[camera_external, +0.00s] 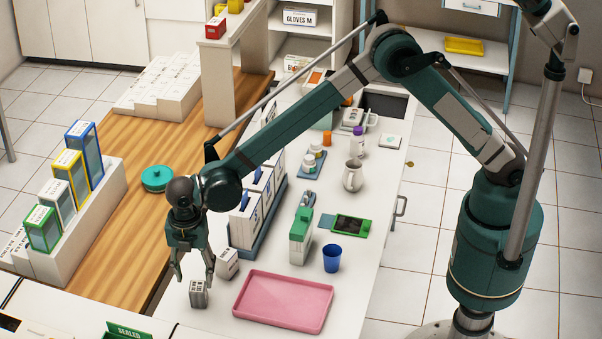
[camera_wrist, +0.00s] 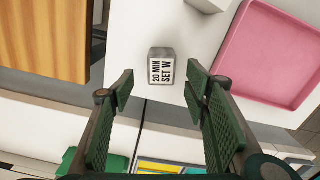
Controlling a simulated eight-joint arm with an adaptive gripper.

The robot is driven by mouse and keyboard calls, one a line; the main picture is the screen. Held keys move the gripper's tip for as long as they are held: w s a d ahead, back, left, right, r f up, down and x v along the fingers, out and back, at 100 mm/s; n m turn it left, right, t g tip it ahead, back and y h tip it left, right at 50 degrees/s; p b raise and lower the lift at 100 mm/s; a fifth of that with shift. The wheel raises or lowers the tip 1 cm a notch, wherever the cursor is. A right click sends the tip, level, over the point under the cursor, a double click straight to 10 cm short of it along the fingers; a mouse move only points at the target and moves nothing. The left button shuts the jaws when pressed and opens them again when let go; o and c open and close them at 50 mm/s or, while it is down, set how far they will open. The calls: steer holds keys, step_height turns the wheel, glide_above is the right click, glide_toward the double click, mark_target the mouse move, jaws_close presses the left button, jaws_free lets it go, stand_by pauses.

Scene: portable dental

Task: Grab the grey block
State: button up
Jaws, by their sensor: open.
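The grey block (camera_external: 198,294) is a small grey cube-like piece with a white label, standing on the white counter near its front edge, left of the pink tray. In the wrist view the grey block (camera_wrist: 161,66) shows its label, printed "20 MIN" and "SET W" upside down. My gripper (camera_external: 194,279) is open and points down, just above the block in the external view. In the wrist view my gripper (camera_wrist: 160,84) has its two green fingers spread wide, with the block beyond and between their tips, apparently not touched.
A pink tray (camera_external: 243,305) lies right of the block; it also shows in the wrist view (camera_wrist: 262,85). A blue cup (camera_external: 332,259) and a green-and-white bottle (camera_external: 300,240) stand farther back. The wooden top (camera_external: 133,240) is left.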

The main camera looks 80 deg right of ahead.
mark_target(197, 286)
steer(key=shift+f, duration=0.15)
steer(key=shift+f, duration=1.2)
steer(key=shift+f, duration=0.15)
steer(key=shift+s+f+b, duration=0.15)
steer(key=shift+f+b, duration=0.3)
steer(key=shift+f, duration=2)
steer(key=c, duration=1)
